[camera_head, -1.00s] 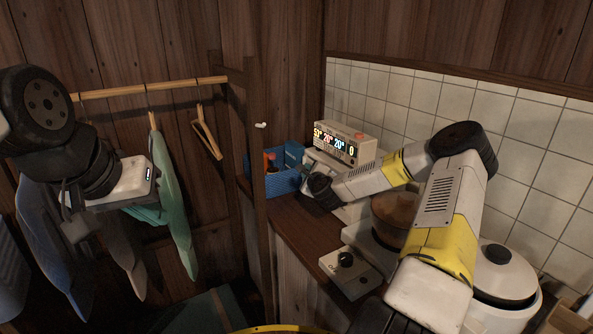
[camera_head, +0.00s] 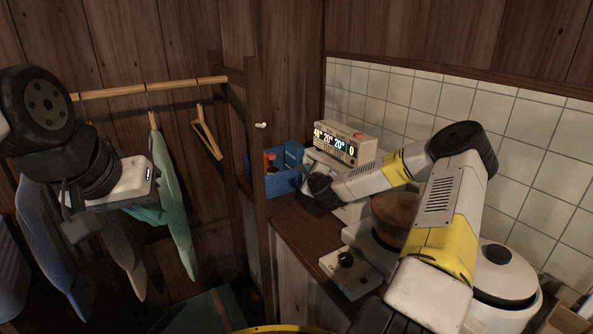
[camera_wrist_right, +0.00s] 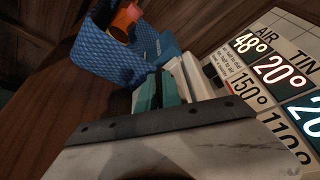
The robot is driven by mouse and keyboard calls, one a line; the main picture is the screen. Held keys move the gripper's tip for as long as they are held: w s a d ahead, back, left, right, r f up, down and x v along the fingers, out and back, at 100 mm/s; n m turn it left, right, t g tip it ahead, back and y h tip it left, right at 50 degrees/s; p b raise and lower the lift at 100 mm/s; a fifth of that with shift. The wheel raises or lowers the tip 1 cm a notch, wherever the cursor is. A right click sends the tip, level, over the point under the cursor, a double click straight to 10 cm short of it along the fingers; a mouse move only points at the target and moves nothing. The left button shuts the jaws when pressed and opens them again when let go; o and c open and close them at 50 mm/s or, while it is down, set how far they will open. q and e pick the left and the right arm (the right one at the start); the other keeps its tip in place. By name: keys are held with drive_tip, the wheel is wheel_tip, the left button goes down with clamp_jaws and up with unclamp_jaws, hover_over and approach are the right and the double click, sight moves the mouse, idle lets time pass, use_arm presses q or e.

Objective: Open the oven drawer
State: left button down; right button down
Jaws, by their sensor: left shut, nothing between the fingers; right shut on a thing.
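The oven (camera_head: 355,150) is a pale box with a lit number display, on the counter against the tiled wall. Its panel also shows close up in the right wrist view (camera_wrist_right: 270,70). My right gripper (camera_wrist_right: 158,92) is at the oven's left side, its teal fingers shut on a pale part that looks like the oven drawer (camera_wrist_right: 190,78). The fingers and gripper body hide most of the grip, so how far the drawer is out cannot be told. My left gripper (camera_head: 75,228) is shut and empty at the left, in front of hanging clothes.
A blue basket (camera_head: 283,183) with bottles stands close to the right gripper. A brown pot (camera_head: 397,212), a white lidded pot (camera_head: 500,278) and a knob box (camera_head: 348,272) crowd the counter. A wooden post (camera_head: 260,200) stands left of the basket.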

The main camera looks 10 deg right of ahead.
idle(0.7)
drive_tip(key=s+a, duration=0.4)
drive_tip(key=a, duration=0.7)
drive_tip(key=c, duration=1.8)
unclamp_jaws()
drive_tip(key=v, duration=0.8)
drive_tip(key=shift+c, duration=0.5)
